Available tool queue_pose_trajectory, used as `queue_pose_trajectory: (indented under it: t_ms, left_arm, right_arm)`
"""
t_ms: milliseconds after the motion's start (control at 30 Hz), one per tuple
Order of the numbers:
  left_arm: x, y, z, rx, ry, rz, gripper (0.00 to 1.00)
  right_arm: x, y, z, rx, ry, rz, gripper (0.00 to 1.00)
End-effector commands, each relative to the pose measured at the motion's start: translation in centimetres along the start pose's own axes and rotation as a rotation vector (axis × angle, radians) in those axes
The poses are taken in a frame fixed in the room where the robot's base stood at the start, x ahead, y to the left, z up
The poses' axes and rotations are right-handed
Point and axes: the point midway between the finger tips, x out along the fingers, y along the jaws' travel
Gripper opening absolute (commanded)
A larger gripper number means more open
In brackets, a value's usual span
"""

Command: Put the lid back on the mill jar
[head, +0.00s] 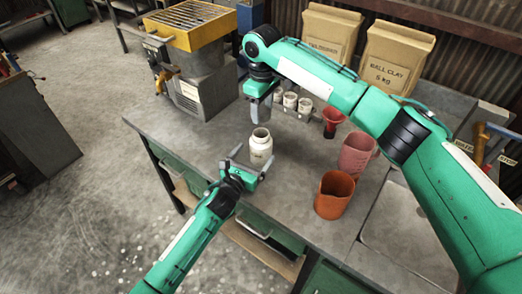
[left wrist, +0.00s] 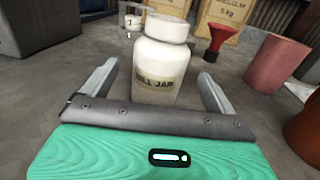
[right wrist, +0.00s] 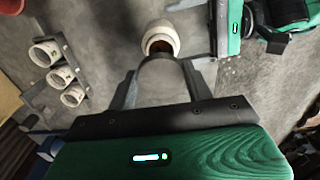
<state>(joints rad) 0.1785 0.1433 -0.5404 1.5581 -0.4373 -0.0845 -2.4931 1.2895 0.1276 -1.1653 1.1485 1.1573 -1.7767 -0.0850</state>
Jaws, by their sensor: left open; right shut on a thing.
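The white mill jar (head: 261,148) stands upright on the grey bench, its mouth open and dark brown inside in the right wrist view (right wrist: 160,38). My left gripper (head: 252,160) is open, low at the near side of the jar. In the left wrist view the labelled jar (left wrist: 157,75) stands between the spread fingers, with gaps on both sides. My right gripper (head: 261,108) points down above and behind the jar. In the right wrist view it is shut on a pale grey round piece, seemingly the lid (right wrist: 163,82), held apart from the jar mouth.
A rack of white cups (head: 290,100) stands behind the jar. A red funnel (head: 332,122), a pink jug (head: 356,153) and an orange jug (head: 334,195) stand to the right. Paper bags (head: 396,56) line the back. The bench (head: 190,140) is clear left of the jar.

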Motion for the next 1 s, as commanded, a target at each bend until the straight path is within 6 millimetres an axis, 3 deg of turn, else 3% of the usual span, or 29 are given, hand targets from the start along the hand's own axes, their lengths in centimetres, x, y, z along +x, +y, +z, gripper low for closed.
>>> queue_pose_trajectory:
  t_ms: [100,300,733,1000]
  left_arm:
    - [2.2,0.0,0.1,-0.002,-0.001,0.0,0.91]
    - [4.4,0.0,0.0,-0.001,0.0,0.0,0.91]
    - [5.0,0.0,0.0,-0.001,0.0,0.0,0.91]
    - [5.0,0.0,0.0,-0.001,0.0,0.0,0.38]
  right_arm:
    - [0.0,0.0,0.0,0.0,0.0,0.0,0.29]
    - [0.0,0.0,0.0,0.0,0.0,0.0,0.29]
    - [0.0,0.0,0.0,0.0,0.0,0.0,0.29]
    - [0.0,0.0,0.0,0.0,0.0,0.0,0.29]
